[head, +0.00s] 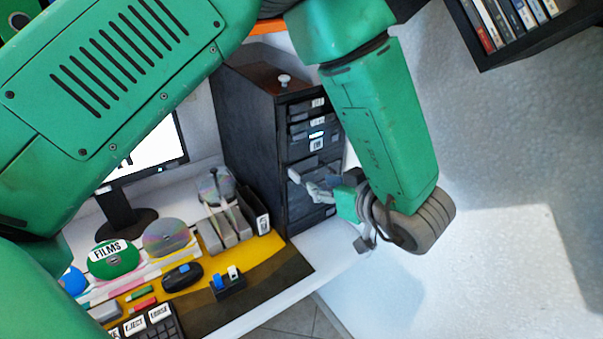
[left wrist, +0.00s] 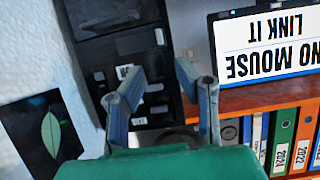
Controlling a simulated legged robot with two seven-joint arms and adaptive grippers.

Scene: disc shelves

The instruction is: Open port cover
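A black computer tower (head: 255,125) stands on the white desk in the head view, its front facing right with several drive slots and labels. It also shows inverted in the left wrist view (left wrist: 90,50). I cannot clearly make out the port cover among its dark front panels. My left gripper (head: 325,208) is at the lower front of the tower, partly hidden by my wrist. In the left wrist view its two grey fingers (left wrist: 160,78) are spread apart, with the tower's front beyond the gap and nothing between them. Contact cannot be told. My right gripper is not in view.
A monitor (head: 150,155), a mouse (head: 182,274), a keyboard (head: 150,327), discs (head: 166,237) and a grey holder (head: 222,232) crowd the desk left of the tower. A dark shelf (head: 486,58) hangs at upper right. The wall side at right is clear.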

